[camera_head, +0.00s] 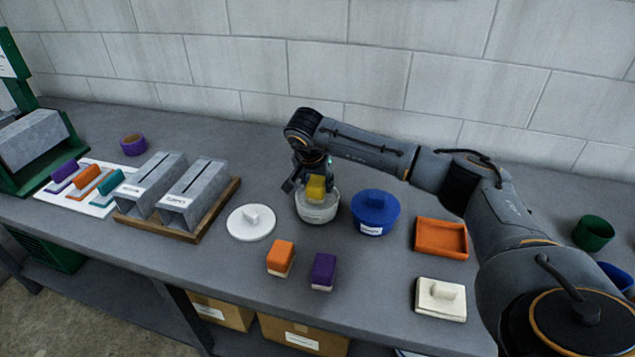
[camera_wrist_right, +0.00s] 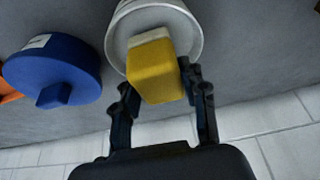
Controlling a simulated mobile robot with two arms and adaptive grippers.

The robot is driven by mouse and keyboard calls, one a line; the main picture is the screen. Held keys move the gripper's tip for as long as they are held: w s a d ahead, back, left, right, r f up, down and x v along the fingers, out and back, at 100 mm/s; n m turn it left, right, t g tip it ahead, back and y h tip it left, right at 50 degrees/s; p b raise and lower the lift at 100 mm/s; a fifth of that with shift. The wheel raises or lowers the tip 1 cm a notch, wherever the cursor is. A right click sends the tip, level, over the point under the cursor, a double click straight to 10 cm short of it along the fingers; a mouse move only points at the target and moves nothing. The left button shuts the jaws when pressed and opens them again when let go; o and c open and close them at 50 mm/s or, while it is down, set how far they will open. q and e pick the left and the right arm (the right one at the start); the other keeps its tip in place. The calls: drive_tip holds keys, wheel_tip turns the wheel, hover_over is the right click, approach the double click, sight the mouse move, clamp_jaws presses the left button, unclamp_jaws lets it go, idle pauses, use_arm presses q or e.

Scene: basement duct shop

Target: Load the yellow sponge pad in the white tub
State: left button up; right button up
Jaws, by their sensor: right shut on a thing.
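The yellow sponge pad (camera_head: 316,189) has a pale lower layer. My right gripper (camera_head: 309,180) is shut on it and holds it upright over the mouth of the white tub (camera_head: 318,213). In the right wrist view, the pad (camera_wrist_right: 156,72) sits between the two fingers (camera_wrist_right: 158,92), with the tub (camera_wrist_right: 189,22) behind it. I cannot tell whether the pad touches the tub's floor. The tub is open, and a round white lid (camera_head: 250,223) with a knob lies on the bench to its left. My left gripper is out of view.
A lidded blue tub (camera_head: 375,214) stands close on the right. Orange (camera_head: 281,256) and purple (camera_head: 323,270) pads sit in front. Grey duct pieces (camera_head: 195,195) stand left. The wall is behind.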

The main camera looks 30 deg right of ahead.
sight(317, 179)
drive_tip(key=shift+f+b, duration=0.4)
drive_tip(key=shift+f, duration=0.2)
idle(1.2)
drive_tip(key=shift+r+p, duration=2.4)
drive_tip(key=shift+r, duration=1.2)
